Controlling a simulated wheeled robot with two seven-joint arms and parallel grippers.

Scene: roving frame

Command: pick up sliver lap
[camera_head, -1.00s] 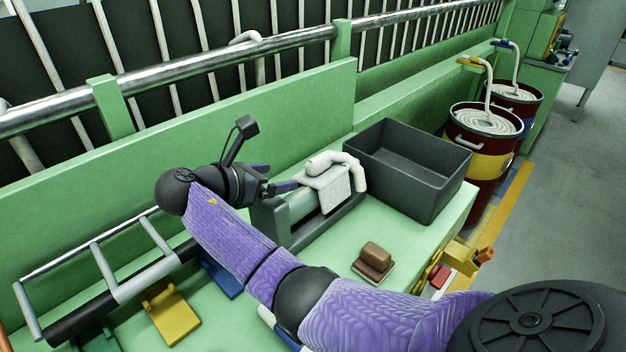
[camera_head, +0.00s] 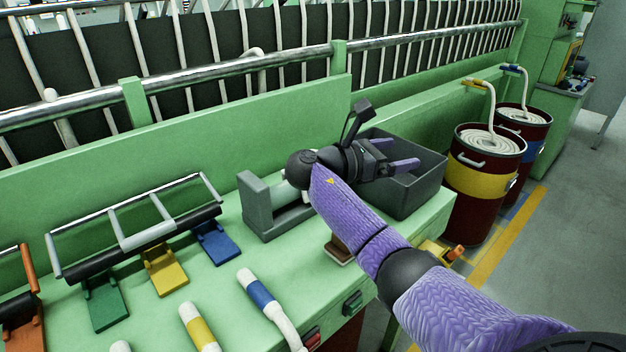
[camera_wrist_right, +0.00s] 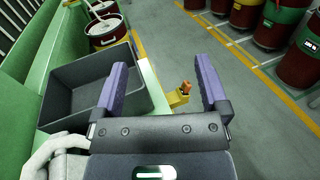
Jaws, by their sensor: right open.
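My right gripper (camera_head: 404,153) is open and empty, with its two purple fingers above the dark grey bin (camera_head: 432,185). In the right wrist view the open fingers (camera_wrist_right: 160,65) point past the right edge of the bin (camera_wrist_right: 62,98), with nothing between them. White sliver material (camera_wrist_right: 50,158), likely the sliver lap, shows at the lower left of that view, beside the gripper's base and apart from the fingers. In the head view, the grey stand (camera_head: 260,212) is left of my right wrist. My left gripper is not in view.
Coloured flaps, such as a blue one (camera_head: 216,245), line the green bench. White tubes with blue (camera_head: 262,294) and yellow bands lie in front. A brown block (camera_head: 338,250) is partly behind my arm. Drums of coiled sliver (camera_head: 484,165) stand at the right.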

